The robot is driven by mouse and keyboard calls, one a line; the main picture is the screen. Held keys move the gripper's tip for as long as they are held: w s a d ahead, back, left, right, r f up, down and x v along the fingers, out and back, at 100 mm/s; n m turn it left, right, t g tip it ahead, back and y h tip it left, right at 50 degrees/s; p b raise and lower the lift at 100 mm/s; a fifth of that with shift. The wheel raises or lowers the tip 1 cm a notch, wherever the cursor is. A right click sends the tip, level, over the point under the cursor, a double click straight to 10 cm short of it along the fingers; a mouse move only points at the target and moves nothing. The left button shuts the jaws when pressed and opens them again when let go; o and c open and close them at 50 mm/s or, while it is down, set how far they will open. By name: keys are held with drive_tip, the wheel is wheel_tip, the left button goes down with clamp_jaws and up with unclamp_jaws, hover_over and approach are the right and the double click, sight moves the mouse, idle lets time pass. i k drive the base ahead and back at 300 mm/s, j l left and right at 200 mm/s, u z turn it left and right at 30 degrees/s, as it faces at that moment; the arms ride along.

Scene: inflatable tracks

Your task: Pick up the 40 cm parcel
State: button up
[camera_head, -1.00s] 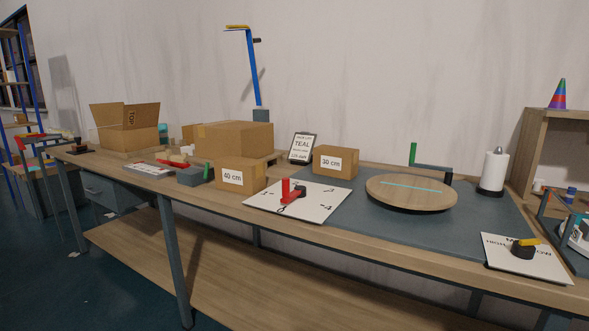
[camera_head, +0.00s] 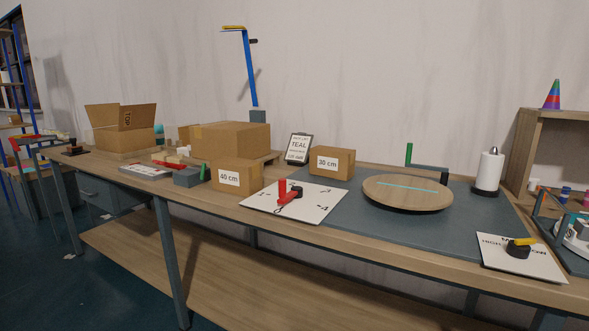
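The 40 cm parcel (camera_head: 238,175) is a small brown cardboard box with a white "40 cm" label on its front. It sits on the workbench (camera_head: 350,222) near the front edge, left of centre. A larger brown box (camera_head: 232,140) stands close behind it. A similar parcel labelled "30 cm" (camera_head: 332,162) stands to its right and further back. My gripper is not in the view, so its state does not show.
A white numbered board (camera_head: 318,205) with a red lever lies right of the parcel. A grey block (camera_head: 187,178) is close on its left. A round wooden turntable (camera_head: 407,193) sits further right. An open carton (camera_head: 122,130) stands at the far left. Floor (camera_head: 110,300) shows at lower left.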

sight(242, 177)
drive_tip(key=i+j+z, duration=0.15)
drive_tip(key=i+j, duration=0.45)
drive_tip(key=i+j+z, duration=0.1)
drive_tip(key=i+j, duration=0.55)
drive_tip(key=i+j+z, duration=0.15)
drive_tip(key=i+j, duration=0.45)
drive_tip(key=j, duration=0.15)
